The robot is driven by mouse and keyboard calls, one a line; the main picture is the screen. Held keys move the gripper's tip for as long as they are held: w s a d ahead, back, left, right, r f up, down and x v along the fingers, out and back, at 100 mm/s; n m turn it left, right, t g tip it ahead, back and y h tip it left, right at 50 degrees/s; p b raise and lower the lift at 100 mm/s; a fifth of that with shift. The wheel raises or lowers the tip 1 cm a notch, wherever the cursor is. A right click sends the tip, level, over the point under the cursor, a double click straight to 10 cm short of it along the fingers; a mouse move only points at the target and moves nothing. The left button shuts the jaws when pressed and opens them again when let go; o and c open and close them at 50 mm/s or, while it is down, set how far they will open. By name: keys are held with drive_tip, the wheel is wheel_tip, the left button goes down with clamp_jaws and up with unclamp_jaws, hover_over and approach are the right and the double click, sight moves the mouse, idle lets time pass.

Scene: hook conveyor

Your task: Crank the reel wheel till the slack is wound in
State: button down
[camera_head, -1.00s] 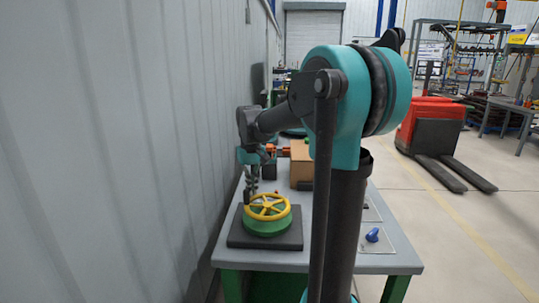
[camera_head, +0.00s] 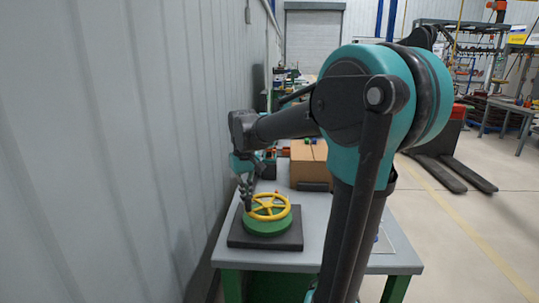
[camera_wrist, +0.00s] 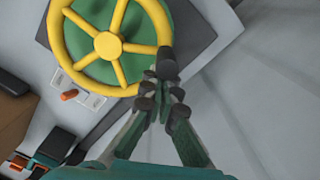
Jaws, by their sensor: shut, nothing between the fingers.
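The yellow reel wheel (camera_head: 270,206) sits on a green drum (camera_head: 268,224) fixed to a dark square base plate (camera_head: 240,240) on the table. In the wrist view the yellow wheel (camera_wrist: 107,45) shows its hub and spokes at upper left. My gripper (camera_head: 246,197) is at the wheel's left rim in the head view. In the wrist view my gripper (camera_wrist: 162,80) has its fingers drawn together, with nothing seen held between them. A dark stub (camera_wrist: 166,62) lies at the fingertips beside the rim. Whether it is the wheel's handle or touches the fingers, I cannot tell.
A brown box (camera_head: 309,163) stands behind the wheel on the grey table (camera_head: 312,225). A corrugated wall (camera_head: 150,150) runs close along the left. A red pallet truck (camera_head: 448,150) stands on the floor at right. My arm hides part of the table's right side.

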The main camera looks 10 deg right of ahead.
sight(272, 216)
drive_tip(key=shift+s, duration=0.15)
drive_tip(key=shift+s+d, duration=0.25)
drive_tip(key=shift+s, duration=0.6)
drive_tip(key=shift+s+d, duration=0.2)
drive_tip(key=shift+s, duration=0.6)
drive_tip(key=shift+s+d, duration=1.25)
drive_tip(key=shift+s, duration=0.05)
drive_tip(key=shift+s+d, duration=0.25)
drive_tip(key=shift+d, duration=0.65)
drive_tip(key=shift+s+d, duration=0.25)
drive_tip(key=shift+d, duration=0.6)
